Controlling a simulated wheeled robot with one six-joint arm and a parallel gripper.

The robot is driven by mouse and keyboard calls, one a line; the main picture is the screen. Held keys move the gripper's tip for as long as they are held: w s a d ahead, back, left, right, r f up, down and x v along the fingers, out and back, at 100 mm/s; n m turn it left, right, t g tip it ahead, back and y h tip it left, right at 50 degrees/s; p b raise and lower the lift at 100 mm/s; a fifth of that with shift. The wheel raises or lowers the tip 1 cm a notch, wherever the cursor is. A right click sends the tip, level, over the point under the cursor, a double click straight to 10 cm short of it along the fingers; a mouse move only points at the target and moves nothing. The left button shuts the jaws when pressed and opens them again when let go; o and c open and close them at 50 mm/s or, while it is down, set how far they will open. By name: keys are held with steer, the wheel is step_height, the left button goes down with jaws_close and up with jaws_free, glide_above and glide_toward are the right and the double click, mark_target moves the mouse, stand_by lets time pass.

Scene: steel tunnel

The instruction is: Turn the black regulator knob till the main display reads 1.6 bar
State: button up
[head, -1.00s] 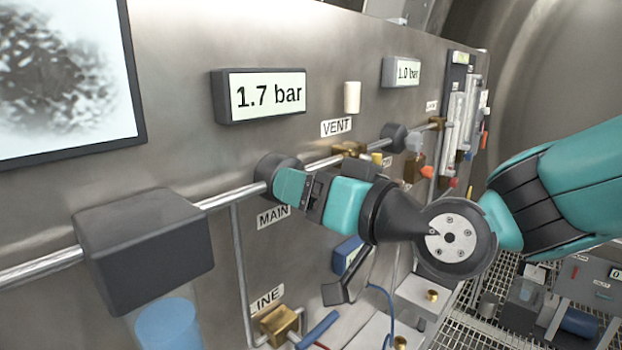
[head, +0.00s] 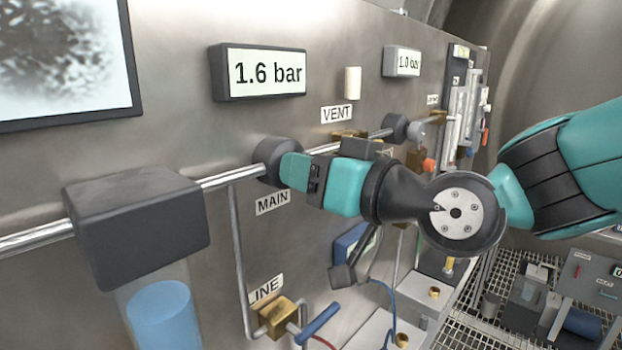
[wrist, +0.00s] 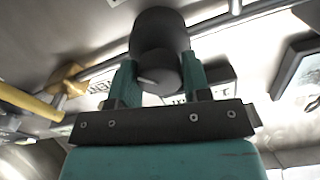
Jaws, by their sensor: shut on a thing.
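The main display (head: 267,72) on the steel panel reads 1.6 bar in the head view. The black regulator knob (head: 272,160) sits on the pipe above the MAIN label (head: 272,202). My gripper (head: 292,170) is at the knob, and its teal fingers partly cover it in the head view. In the wrist view the knob (wrist: 158,72) lies between the two fingers of my gripper (wrist: 157,82), which are shut on it. A pale mark shows on the knob's face.
A second display (head: 402,62) reads 1.0 bar. A dark block (head: 135,225) with a blue-filled clear bowl hangs at the left of the pipe. A brass valve with a blue handle (head: 318,325) is below, by the LINE label. Another dark knob (head: 395,127) is farther along.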

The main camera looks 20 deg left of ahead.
steer(key=o, duration=0.9)
steer(key=shift+b+v, duration=3.9)
steer(key=shift+v, duration=4.85)
steer(key=s+d+f+m+g+h, duration=0.1)
steer(key=s+d+f+g+h, duration=0.1)
steer(key=d+f+h, duration=0.2)
steer(key=s+d+f+m+g+h, duration=0.1)
steer(key=s+d+f+g+h, duration=0.1)
steer(key=f, duration=0.8)
steer(key=s+d+f+m+g+h, duration=0.1)
steer(key=s+d+f+g+h, duration=0.1)
steer(key=s+d+f+h, duration=0.2)
steer(key=shift+s+d+f+m+g+h, duration=0.1)
steer(key=shift+d+f+m+g+h, duration=0.1)
steer(key=shift+d+f+h, duration=0.5)
steer(key=shift+s+d+f+m+g+h, duration=0.2)
steer(key=shift+d+f+h, duration=0.3)
steer(key=shift+d+f, duration=0.35)
